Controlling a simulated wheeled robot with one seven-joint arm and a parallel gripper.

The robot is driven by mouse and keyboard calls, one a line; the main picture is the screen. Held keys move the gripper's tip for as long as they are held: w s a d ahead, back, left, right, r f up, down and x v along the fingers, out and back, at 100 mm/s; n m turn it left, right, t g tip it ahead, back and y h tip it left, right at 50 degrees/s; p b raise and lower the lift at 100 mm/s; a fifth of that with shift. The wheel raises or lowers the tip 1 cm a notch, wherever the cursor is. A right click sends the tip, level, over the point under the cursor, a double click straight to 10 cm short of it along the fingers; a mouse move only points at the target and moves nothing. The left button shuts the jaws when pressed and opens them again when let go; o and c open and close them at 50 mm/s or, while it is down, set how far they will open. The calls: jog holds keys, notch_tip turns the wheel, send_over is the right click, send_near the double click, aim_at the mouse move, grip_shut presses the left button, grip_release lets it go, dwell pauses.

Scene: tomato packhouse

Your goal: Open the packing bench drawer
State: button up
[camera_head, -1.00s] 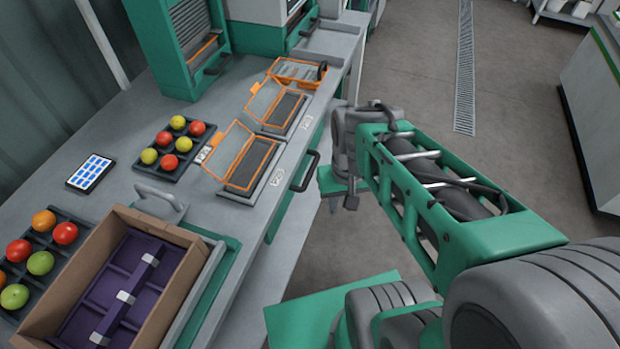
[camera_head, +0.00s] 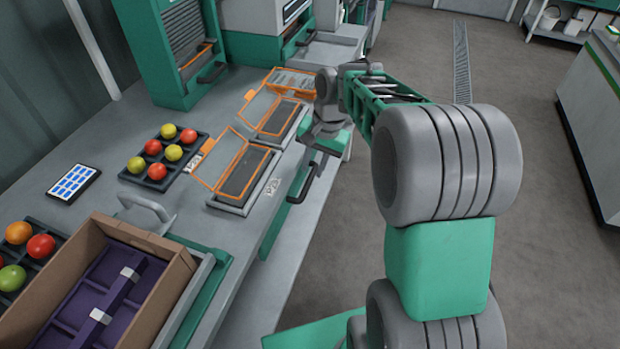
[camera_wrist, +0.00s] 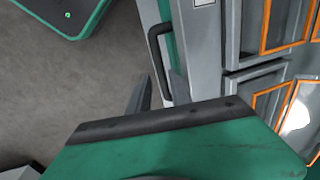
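The packing bench drawer has a green front (camera_head: 272,232) under the bench edge and looks shut. Its black bar handle (camera_head: 303,185) stands out from the front; it also shows in the wrist view (camera_wrist: 157,62). My gripper (camera_wrist: 160,84) is open, with its two grey fingers apart and nothing between them. The handle lies just ahead of the fingertips, roughly in line with the gap. In the head view the gripper is at the far end of my arm, above and beside the handle, and its fingers are mostly hidden. I cannot tell whether it touches the handle.
On the bench (camera_head: 230,120) are orange-framed lidded trays (camera_head: 233,207), a tomato tray (camera_head: 150,183), a tablet (camera_head: 73,182) and a cardboard box (camera_head: 185,275) with a purple insert. The floor (camera_head: 330,240) right of the bench is clear. A counter (camera_head: 590,110) stands at the far right.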

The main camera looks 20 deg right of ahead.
aim_at(309, 181)
jog(key=f, duration=0.5)
jog(key=shift+w+a+f, duration=0.15)
jog(key=shift+w+a, duration=0.15)
jog(key=shift+a, duration=0.1)
jog(key=shift+c, duration=0.2)
grip_shut()
dwell(0.8)
